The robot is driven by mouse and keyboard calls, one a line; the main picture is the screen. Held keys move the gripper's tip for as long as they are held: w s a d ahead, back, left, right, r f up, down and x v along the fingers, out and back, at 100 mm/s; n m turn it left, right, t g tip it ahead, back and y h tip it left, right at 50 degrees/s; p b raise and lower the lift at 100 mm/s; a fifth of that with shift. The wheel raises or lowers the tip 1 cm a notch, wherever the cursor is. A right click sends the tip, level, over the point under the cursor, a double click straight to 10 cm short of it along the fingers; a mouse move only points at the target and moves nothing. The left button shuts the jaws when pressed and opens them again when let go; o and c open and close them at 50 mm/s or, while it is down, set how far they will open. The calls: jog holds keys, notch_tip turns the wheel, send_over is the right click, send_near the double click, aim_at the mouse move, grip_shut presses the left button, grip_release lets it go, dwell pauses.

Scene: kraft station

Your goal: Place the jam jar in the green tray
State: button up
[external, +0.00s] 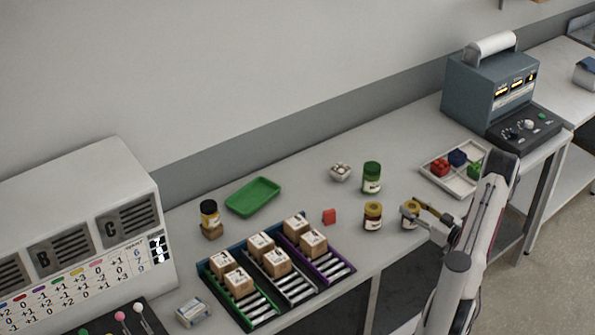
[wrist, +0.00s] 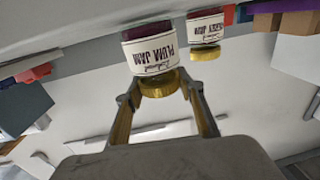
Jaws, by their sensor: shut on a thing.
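The plum jam jar (wrist: 152,55) has a white label and a yellow lid, and it appears upside down in the wrist view. In the external view this jar (external: 409,217) is at the right front of the table, partly hidden by my gripper. My gripper (external: 422,208) is shut on the jar, with its fingers on either side of the lid in the wrist view (wrist: 160,90). I cannot tell whether the jar is off the table. A second yellow-lidded jam jar (external: 373,217) stands to its left. The green tray (external: 253,197) lies empty at the back left.
A rack with several boxes (external: 265,270) fills the front.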

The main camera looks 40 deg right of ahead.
jog(key=shift+f, duration=0.15)
jog(key=o, duration=1.6)
jog(key=shift+c, duration=0.2)
jog(key=shift+s, duration=0.15)
jog(key=shift+s+d, duration=0.15)
jog(key=shift+s, duration=0.9)
jog(key=s, duration=0.2)
jog(key=shift+s+a, duration=0.2)
jog(key=shift+s, duration=1.5)
jog(key=shift+o, duration=0.3)
